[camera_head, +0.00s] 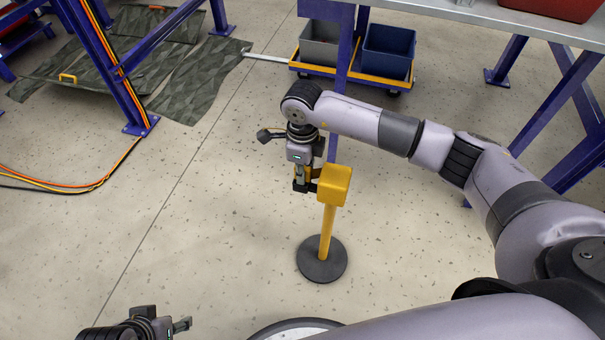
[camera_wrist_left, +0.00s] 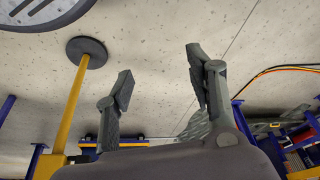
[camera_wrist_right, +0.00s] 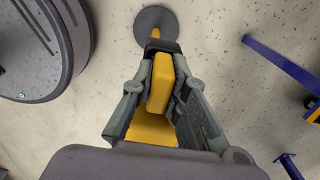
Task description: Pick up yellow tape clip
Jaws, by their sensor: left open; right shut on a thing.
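A yellow post stands upright on a round dark base, with a boxy yellow head (camera_head: 335,184) on top. My right gripper (camera_head: 303,184) points down just left of this head. It is shut on a yellow piece, which I take to be the yellow tape clip (camera_wrist_right: 160,85); this shows between the fingers in the right wrist view, with a black part at its far end. Whether the clip still touches the post head is unclear. My left gripper (camera_wrist_left: 160,85) is open and empty; it is partly cut off at the bottom of the head view.
The post's dark base (camera_head: 321,260) stands on open floor. A cart with a grey bin (camera_head: 320,43) and a blue bin (camera_head: 388,50) is behind. Blue frames stand left and right. A dark mat (camera_head: 200,80) and orange cables (camera_head: 85,187) lie at left.

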